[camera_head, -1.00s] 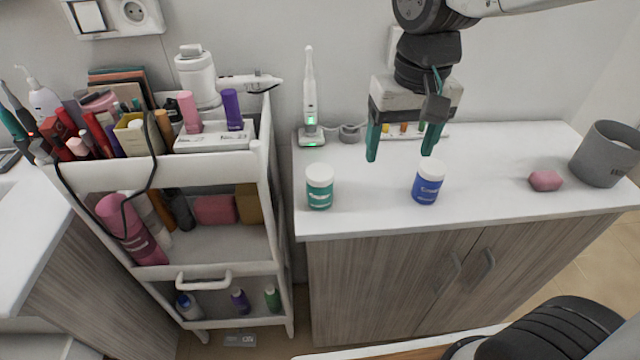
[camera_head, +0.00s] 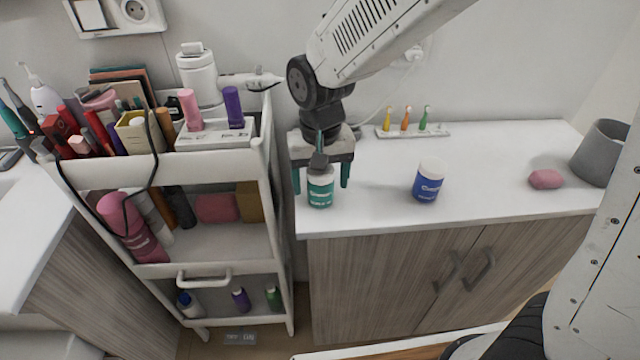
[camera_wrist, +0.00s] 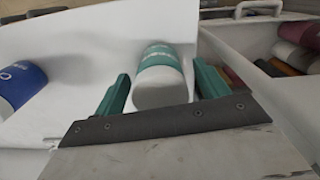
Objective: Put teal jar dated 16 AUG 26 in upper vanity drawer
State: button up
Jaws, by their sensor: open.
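The teal jar (camera_head: 320,190) with a white lid stands upright on the white countertop near its left end. In the wrist view the teal jar (camera_wrist: 160,78) lies between the two green fingers. No date can be read on it. My gripper (camera_head: 321,180) is open above and around the jar, one finger on each side, with gaps showing in the wrist view (camera_wrist: 160,90). A blue jar (camera_head: 428,182) with a white lid stands to the right; it also shows at the left of the wrist view (camera_wrist: 18,85). No open vanity drawer can be made out.
The white cart (camera_head: 215,165), full of cosmetics, stands close on the left. A toothbrush holder (camera_head: 412,131) is at the counter's back. A pink soap (camera_head: 546,179) and a grey cup (camera_head: 598,153) are at the right. The counter between the blue jar and soap is clear.

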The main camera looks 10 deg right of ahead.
jog(key=shift+f, duration=0.55)
jog(key=c, duration=1.2)
jog(key=shift+r, duration=0.15)
notch_tip(320, 180, up, 10)
jog(key=shift+f, duration=0.15)
